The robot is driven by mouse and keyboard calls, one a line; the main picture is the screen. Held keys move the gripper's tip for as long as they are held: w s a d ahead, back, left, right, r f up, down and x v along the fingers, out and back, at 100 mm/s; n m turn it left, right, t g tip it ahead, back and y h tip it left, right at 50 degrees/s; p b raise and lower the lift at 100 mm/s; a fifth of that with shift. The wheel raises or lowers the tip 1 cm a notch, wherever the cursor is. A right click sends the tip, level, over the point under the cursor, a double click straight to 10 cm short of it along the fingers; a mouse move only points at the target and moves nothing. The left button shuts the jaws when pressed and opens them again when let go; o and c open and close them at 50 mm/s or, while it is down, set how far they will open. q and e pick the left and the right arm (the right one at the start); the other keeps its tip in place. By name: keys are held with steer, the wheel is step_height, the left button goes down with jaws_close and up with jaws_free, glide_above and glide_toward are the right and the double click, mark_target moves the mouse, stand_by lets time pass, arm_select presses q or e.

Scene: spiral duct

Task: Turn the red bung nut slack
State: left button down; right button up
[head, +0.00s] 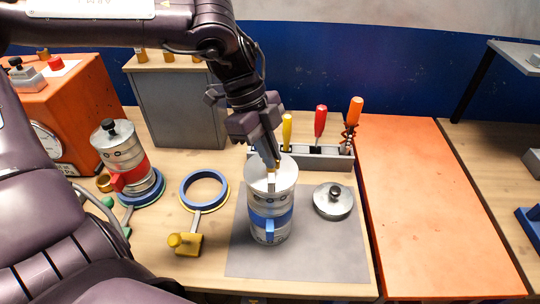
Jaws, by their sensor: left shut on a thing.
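A silver canister with a blue band (270,203) stands upright on the grey mat (325,258). My left gripper (271,167) reaches down from above to its top and is shut on a small part there, mostly hidden by the fingers. A second silver canister with a red band (123,153) stands at the left in a blue ring base (148,190). A red piece (117,182) sticks out low on its side. I cannot make out for certain which part is the red bung nut. My right gripper is not in view.
A round metal lid (333,201) lies right of the blue-banded canister. A rack (325,160) with yellow, red and orange handled tools stands behind. An empty blue ring with a yellow clamp (186,242) lies left. The orange board (430,210) at right is clear.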

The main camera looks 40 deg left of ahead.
mark_target(256, 166)
arm_select(q)
steer(key=n+t+b, duration=0.1)
steer(key=n, duration=0.1)
steer(key=shift+s+n, duration=0.1)
steer(key=shift+n, duration=0.2)
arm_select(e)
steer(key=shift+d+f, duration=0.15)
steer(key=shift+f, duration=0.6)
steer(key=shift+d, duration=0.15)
arm_select(q)
steer(key=c, duration=1.8)
jaws_free()
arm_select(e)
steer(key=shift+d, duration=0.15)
arm_select(q)
steer(key=b+v, duration=0.1)
steer(key=v, duration=0.7)
steer(key=shift+d, duration=0.1)
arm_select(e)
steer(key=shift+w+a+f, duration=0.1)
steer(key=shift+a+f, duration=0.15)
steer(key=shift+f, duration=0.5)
